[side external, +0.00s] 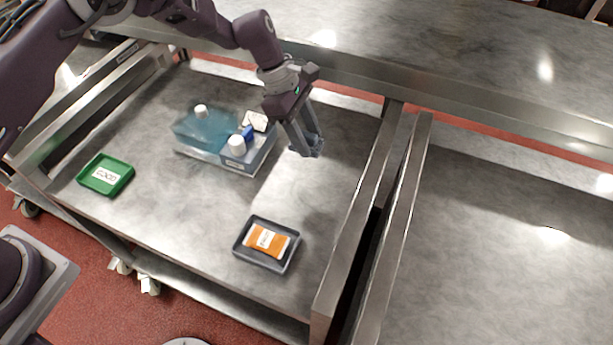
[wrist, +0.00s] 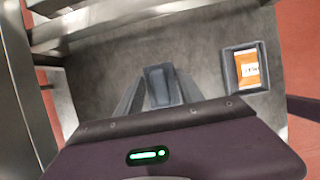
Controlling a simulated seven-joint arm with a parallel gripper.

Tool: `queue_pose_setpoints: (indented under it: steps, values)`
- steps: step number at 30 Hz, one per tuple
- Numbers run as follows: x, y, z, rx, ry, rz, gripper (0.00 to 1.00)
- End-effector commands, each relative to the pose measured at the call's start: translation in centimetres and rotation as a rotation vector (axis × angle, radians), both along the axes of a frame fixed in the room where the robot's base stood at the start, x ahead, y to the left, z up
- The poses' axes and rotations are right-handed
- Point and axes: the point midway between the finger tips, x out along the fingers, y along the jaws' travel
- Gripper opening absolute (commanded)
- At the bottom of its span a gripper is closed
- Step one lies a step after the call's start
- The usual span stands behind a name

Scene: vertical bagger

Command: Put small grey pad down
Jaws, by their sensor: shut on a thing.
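My gripper (side external: 306,143) is shut on the small grey pad (wrist: 158,84), a blue-grey piece between the fingertips. In the side external view only a small part of the pad (side external: 315,147) shows at the fingertips, to the right of the caddy. My gripper points down over the grey metal table (side external: 200,235). I cannot tell whether the pad touches the table or hangs just above it. The fingers hide part of the pad.
A clear caddy (side external: 218,163) holds a blue bottle and white-capped items. A green tray (side external: 105,175) with a label lies left. A dark grey tray (side external: 267,265) holds an orange packet (side external: 266,241) at the front. Metal rails (side external: 375,200) bound the table's right side. The middle front is clear.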

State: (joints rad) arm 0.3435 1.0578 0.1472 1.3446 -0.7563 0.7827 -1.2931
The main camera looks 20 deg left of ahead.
Motion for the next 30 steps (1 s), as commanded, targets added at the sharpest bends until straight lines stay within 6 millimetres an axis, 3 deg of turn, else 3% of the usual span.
queue_pose_setpoints:
  steps: [4, 9, 18, 29, 30]
  values:
    - [-0.1, 0.0, -2.0, 0.000, 0.002, -0.001, 0.07]
    - [-0.1, 0.0, -6.0, 0.000, 0.001, -0.003, 0.07]
    - [-0.1, 0.1, -10.6, 0.001, 0.001, -0.003, 0.07]
    - [0.0, 0.0, -11.3, 0.000, -0.002, -0.004, 0.07]
    - [0.0, 0.0, -11.3, 0.000, -0.002, -0.004, 0.52]
